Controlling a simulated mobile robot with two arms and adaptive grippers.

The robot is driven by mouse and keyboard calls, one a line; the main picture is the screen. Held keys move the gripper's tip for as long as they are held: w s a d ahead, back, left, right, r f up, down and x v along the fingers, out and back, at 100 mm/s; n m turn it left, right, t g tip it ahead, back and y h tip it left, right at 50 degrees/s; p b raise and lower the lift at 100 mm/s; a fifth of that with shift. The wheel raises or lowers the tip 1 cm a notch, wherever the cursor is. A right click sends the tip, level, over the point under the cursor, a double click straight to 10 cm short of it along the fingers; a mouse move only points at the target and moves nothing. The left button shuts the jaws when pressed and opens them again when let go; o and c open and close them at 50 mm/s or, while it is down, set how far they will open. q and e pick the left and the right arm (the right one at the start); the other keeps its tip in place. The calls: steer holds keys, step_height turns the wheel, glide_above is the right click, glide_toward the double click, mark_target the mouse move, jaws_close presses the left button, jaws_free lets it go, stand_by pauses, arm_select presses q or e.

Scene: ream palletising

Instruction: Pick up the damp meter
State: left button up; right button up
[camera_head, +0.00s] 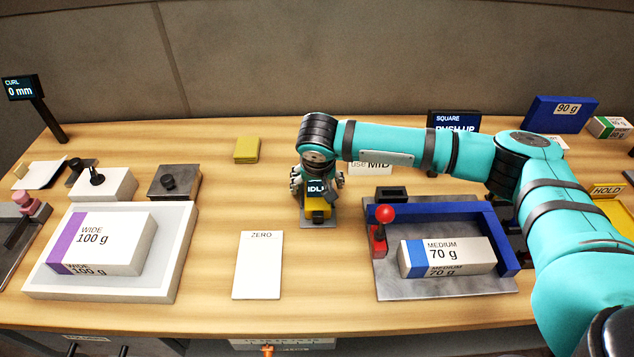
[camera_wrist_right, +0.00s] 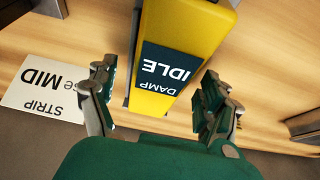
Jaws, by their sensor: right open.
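The damp meter (camera_head: 318,208) is a yellow block with a dark screen reading IDLE. It stands on a grey plate (camera_head: 305,221) near the middle of the table. In the right wrist view the damp meter (camera_wrist_right: 183,50) fills the space ahead, its label reading DAMP IDLE upside down. My right gripper (camera_head: 314,190) comes down over the meter from behind. In the wrist view its fingers (camera_wrist_right: 160,95) are spread, one on each side of the meter, with gaps showing. The meter's lower part is hidden in the wrist view. My left gripper is not in view.
A white ZERO card (camera_head: 257,268) lies left of the meter. A MEDIUM 70 g ream (camera_head: 447,257) lies in a blue-fenced jig at right. A WIDE 100 g ream (camera_head: 100,243) lies in a white tray at left. A yellow pad (camera_head: 247,149) lies behind. Table between is clear.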

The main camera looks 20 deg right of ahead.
steer(key=shift+w+f, duration=0.1)
steer(key=shift+f, duration=0.25)
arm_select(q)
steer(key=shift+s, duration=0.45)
arm_select(e)
steer(key=shift+c, duration=0.4)
steer(key=c, duration=1.3)
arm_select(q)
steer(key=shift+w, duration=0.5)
arm_select(e)
steer(key=shift+c, duration=0.2)
steer(key=shift+r, duration=0.15)
